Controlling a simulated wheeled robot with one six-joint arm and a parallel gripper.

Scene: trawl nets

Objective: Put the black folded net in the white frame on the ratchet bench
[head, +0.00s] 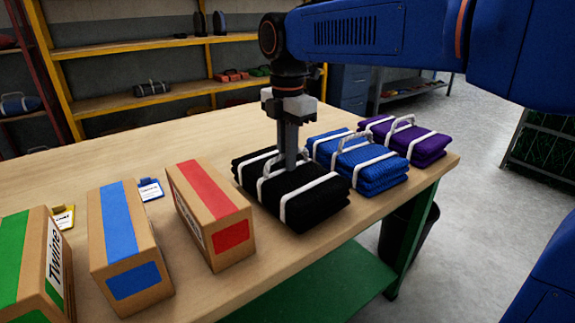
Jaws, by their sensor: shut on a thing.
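The black folded net (318,206) lies on the wooden bench top, bound with white straps and with a light grey handle on top. My gripper (287,165) points straight down over it and is shut on its handle. The net looks to be resting on the bench. The fingers hide part of the handle. No white frame and no ratchet bench can be made out in this view.
A blue folded net (378,172) sits close to the right of the black one, with a purple folded net (428,150) beyond. Cardboard boxes with red (208,205), blue (122,235) and green (15,250) bands stand to the left. Shelves (150,98) line the back.

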